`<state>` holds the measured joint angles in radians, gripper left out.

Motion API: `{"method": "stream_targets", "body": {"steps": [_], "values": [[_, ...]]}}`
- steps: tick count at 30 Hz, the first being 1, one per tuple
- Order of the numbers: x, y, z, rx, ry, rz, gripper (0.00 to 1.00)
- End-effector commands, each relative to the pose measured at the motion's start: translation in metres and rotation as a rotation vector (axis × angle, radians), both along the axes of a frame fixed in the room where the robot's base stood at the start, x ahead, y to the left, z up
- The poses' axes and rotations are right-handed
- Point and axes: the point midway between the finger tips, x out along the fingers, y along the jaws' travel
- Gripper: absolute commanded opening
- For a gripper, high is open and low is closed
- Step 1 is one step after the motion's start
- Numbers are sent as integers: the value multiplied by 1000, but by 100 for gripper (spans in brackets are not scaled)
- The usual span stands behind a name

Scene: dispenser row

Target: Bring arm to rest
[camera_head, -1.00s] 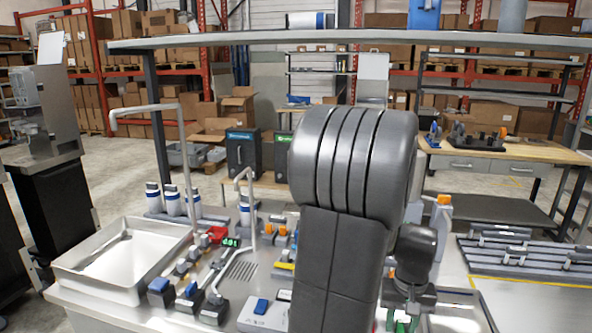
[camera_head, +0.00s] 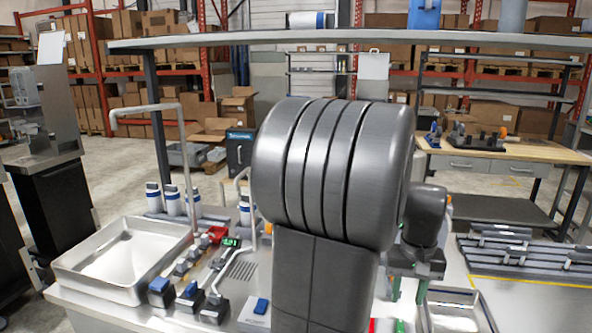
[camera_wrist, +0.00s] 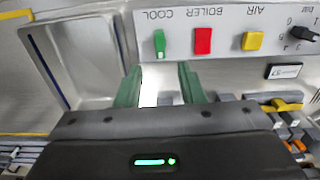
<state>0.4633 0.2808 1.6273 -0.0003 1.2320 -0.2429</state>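My arm stands large in the middle of the head view and hides much of the bench behind it. My gripper (camera_head: 410,289) hangs to the right of the arm over the bench, its green fingers pointing down. In the wrist view my gripper (camera_wrist: 160,74) has its two green fingers apart, with nothing held between them. Just beyond the fingertips is a pale panel (camera_wrist: 220,45) with a green switch (camera_wrist: 160,43), a red switch (camera_wrist: 203,41), a yellow switch (camera_wrist: 252,41) and a black knob (camera_wrist: 305,34).
A shallow metal tray (camera_wrist: 75,60) lies left of the panel in the wrist view. In the head view a sink (camera_head: 75,264), a bent tap and several valves fill the bench's left. An overhead shelf (camera_head: 220,39) spans above. A rack of grey bars (camera_head: 510,249) lies at right.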

Motion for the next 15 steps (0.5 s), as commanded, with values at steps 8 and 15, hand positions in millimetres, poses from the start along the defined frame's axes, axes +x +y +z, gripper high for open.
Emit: {"method": "stream_targets", "body": {"steps": [8,15], "values": [[-1,0,48,0,1,1,35],[-1,1,-5,3,6,0,35]]}}
